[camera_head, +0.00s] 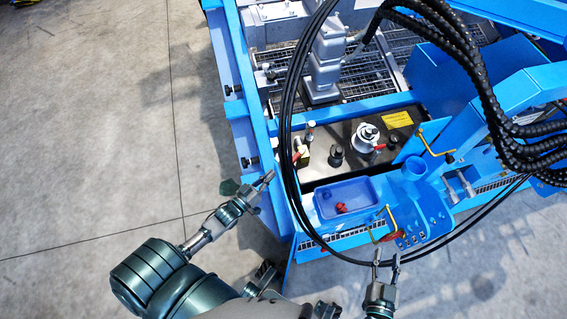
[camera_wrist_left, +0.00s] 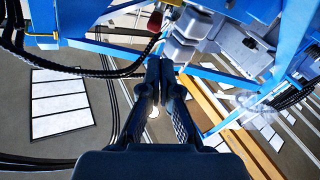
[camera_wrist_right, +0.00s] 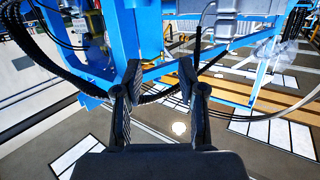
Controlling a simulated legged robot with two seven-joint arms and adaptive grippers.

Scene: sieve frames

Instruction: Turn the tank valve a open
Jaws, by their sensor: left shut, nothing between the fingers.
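I cannot tell which one is tank valve a. My left gripper (camera_head: 268,178) is shut and empty, just left of the tank beside the blue frame; its closed fingers show in the left wrist view (camera_wrist_left: 160,72). My right gripper (camera_head: 386,262) is open and empty, in front of the machine's near edge; its fingers are apart in the right wrist view (camera_wrist_right: 160,80).
Black hoses (camera_head: 287,130) loop over the tank's left side and along the machine's front. Bare concrete floor (camera_head: 90,130) is at the left.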

